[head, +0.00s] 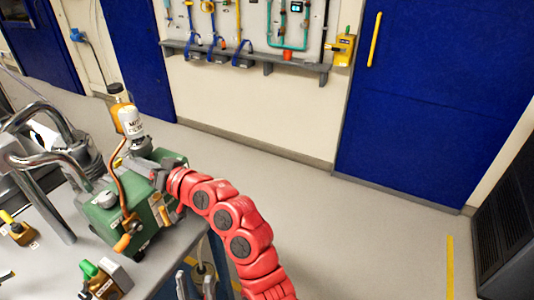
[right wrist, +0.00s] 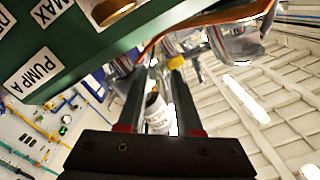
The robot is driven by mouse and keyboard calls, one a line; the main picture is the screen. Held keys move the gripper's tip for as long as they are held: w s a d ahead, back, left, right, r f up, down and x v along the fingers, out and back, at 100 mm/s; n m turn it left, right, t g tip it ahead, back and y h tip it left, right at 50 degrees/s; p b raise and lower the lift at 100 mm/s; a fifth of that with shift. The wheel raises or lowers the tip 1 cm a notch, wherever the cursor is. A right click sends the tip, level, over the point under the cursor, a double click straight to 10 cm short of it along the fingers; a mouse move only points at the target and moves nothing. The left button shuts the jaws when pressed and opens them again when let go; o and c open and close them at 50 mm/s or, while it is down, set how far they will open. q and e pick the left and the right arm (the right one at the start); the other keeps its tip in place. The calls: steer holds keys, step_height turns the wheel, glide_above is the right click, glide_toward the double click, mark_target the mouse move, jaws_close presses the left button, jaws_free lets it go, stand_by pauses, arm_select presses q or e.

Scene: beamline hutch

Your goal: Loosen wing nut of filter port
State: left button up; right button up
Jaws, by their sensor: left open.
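The green pump (head: 120,212) stands on the grey bench at the left. A white labelled bottle (head: 131,122) with an orange and dark top stands above it; it also shows between my fingers in the right wrist view (right wrist: 158,118). I cannot make out the filter port's wing nut for certain. My right gripper (head: 139,165), on the red arm, is at the pump's top, below the bottle. In the right wrist view its fingers (right wrist: 158,72) are apart, with nothing clearly gripped.
A copper pipe (head: 117,165) runs up the pump's side. Bent metal pipes (head: 40,158) stand behind it on the left. A green-knobbed block (head: 104,281) and a yellow-handled valve (head: 18,231) sit on the bench. The floor (head: 350,235) to the right is clear.

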steer(key=m+p, duration=0.3)
steer(key=p, duration=0.2)
steer(key=m+p, duration=0.3)
steer(key=p, duration=0.2)
steer(key=m+p, duration=0.3)
steer(key=p, duration=0.3)
steer(key=shift+r, duration=0.3)
steer(key=shift+d+f+m+p, duration=0.15)
steer(key=shift+m+p, duration=0.15)
steer(key=shift+m, duration=0.2)
steer(key=b+v, duration=0.4)
steer(key=v, duration=1.4)
steer(key=w+d+f+m+t+h, duration=0.1)
steer(key=w+d+f+t+h, duration=0.1)
steer(key=w+d+t+h, duration=0.1)
steer(key=w+d+f+m+t+h, duration=0.1)
steer(key=w+d+f+t+h, duration=0.1)
steer(key=w+d+t, duration=0.4)
steer(key=shift+w+d+f+h, duration=0.35)
steer(key=shift+w+d+h, duration=0.35)
steer(key=shift+w+d, duration=0.85)
steer(key=shift+s+d, duration=0.35)
